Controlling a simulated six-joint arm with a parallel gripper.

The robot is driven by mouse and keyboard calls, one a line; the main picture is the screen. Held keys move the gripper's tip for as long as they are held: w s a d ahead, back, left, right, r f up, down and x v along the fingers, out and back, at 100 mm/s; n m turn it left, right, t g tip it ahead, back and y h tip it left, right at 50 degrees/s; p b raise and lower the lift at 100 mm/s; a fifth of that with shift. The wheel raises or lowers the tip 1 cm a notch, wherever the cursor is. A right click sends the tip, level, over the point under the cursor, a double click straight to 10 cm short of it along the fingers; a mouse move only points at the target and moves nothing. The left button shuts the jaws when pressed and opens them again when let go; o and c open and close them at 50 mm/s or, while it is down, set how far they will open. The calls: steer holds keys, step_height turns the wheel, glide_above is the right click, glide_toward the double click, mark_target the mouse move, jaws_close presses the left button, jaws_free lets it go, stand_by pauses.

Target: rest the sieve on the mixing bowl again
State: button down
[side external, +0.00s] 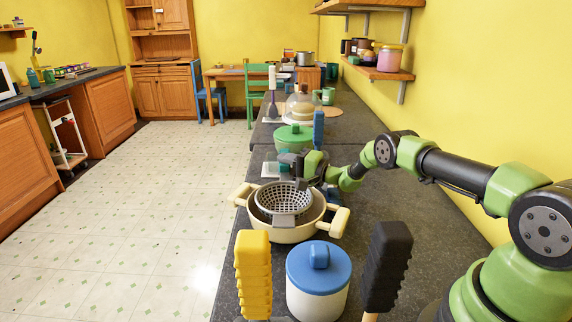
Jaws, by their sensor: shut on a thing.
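The sieve (283,196) is a grey, perforated round bowl with a flat tab at its near side. It is over the opening of a wide cream bowl with two chunky handles (283,235), which appears to be the mixing bowl. The sieve is roughly level and lies within the bowl's outline; I cannot tell whether it touches the bowl or hangs just above it. My gripper (301,170) is at the sieve's far right rim and is shut on it. The fingertips are small and partly hidden here.
A white pot with a blue lid (318,280) stands in front of the bowl, between a yellow-handled (253,275) and a black-handled tool (387,267). The yellow wall bounds the right; the counter edge is left.

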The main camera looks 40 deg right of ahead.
stand_by(0.3)
steer(key=c, duration=0.8)
jaws_free()
steer(key=shift+f, duration=0.1)
steer(key=shift+s+d, duration=0.1)
steer(key=shift+s, duration=0.05)
steer(key=shift+v, duration=3.8)
steer(key=shift+s, duration=0.1)
